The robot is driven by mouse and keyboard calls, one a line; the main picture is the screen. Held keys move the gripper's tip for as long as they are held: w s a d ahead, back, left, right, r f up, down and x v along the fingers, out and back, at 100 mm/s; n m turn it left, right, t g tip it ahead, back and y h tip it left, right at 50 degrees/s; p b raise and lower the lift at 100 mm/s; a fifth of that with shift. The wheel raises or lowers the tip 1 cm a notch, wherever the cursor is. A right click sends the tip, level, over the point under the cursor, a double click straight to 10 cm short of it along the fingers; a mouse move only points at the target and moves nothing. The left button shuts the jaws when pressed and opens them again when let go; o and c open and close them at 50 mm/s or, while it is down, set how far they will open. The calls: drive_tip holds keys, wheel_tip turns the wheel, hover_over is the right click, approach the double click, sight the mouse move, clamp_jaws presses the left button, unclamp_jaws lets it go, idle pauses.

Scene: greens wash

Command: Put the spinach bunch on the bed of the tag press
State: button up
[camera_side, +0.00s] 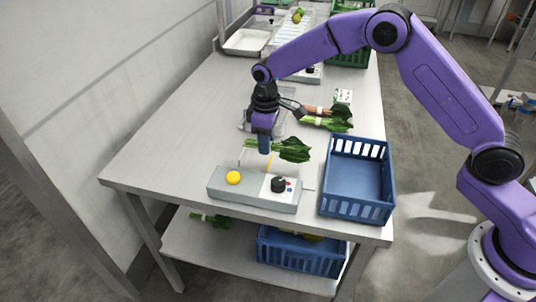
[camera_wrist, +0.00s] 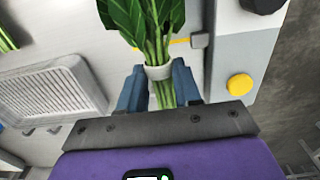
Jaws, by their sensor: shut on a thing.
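The spinach bunch (camera_side: 291,150) has broad dark green leaves and pale stems with a white band. My gripper (camera_side: 264,150) is shut on its stems just at the band; in the wrist view the blue fingers (camera_wrist: 158,85) stand either side of them and the leaves (camera_wrist: 128,16) point away. The tag press (camera_side: 222,186) is a long grey box with a yellow button and a black knob. In the wrist view its body (camera_wrist: 238,55) lies to the right of the bunch. A yellow strip (camera_wrist: 181,41) shows beside the stems, beyond the band. I cannot tell whether the bunch touches the surface under it.
A blue crate (camera_side: 372,211) stands right of the press and looks empty. Another banded bunch (camera_side: 336,120) lies behind my gripper. A grey ribbed tray (camera_wrist: 68,101) is left of my fingers in the wrist view. The left side of the table (camera_side: 165,145) is clear.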

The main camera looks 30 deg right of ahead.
sight(266, 163)
drive_tip(key=shift+f, duration=2.25)
drive_tip(key=shift+f, duration=0.2)
drive_tip(key=o, duration=1.1)
drive_tip(key=shift+c, duration=0.2)
drive_tip(key=shift+r, duration=0.1)
wheel_tip(266, 163, up, 12)
drive_tip(key=shift+r, duration=0.1)
